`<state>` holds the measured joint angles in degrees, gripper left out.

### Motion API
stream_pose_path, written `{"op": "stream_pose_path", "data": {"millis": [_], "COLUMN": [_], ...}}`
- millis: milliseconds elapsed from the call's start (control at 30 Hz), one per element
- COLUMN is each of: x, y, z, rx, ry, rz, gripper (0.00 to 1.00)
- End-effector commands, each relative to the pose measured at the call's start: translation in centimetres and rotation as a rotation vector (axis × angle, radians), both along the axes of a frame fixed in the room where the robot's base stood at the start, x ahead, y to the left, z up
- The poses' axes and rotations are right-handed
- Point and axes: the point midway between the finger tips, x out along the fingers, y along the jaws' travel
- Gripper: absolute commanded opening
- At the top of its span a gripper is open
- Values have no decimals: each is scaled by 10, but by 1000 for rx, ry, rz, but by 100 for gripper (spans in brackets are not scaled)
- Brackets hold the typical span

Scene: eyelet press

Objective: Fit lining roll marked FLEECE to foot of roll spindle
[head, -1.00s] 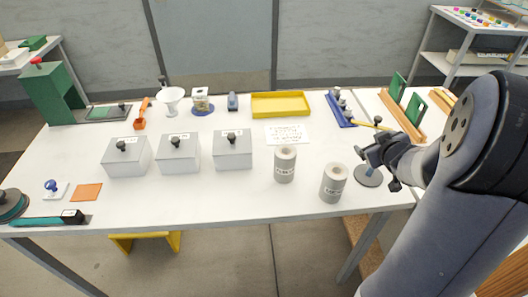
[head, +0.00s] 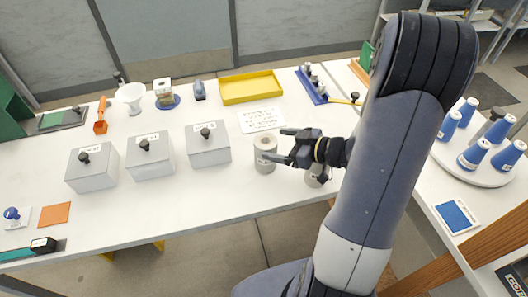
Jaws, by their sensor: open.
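Two grey lining rolls stand upright near the table's front edge. The left roll (head: 264,164) has a pale label, too small to read here. The right roll (head: 314,178) is mostly hidden behind my gripper and wrist, and its label is hidden. My gripper (head: 273,145) is open, its fingers pointing left. In the picture its fingertips overlap the left roll's upper right side; I cannot tell whether they touch it or are above it. No roll is visibly held. The roll spindle is hidden behind my arm.
Three grey lidded boxes (head: 208,150) stand left of the rolls. A printed sheet (head: 261,120) and a yellow tray (head: 250,90) lie behind. A blue rack (head: 312,86) stands back right. A round stand with blue cones (head: 478,165) is at the right.

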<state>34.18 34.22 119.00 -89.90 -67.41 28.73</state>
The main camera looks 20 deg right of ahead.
Motion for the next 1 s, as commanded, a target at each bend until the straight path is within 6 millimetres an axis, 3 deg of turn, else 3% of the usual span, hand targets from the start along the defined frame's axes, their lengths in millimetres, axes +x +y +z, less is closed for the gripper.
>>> {"op": "stream_pose_path", "data": {"millis": [600, 933, 1000], "x": [41, 46, 46], "y": [42, 46, 46], "z": [-21, -24, -24], "rx": [0, -2, -2], "ry": [1, 0, 0], "rz": [2, -2, -2], "gripper": [83, 83, 78]}}
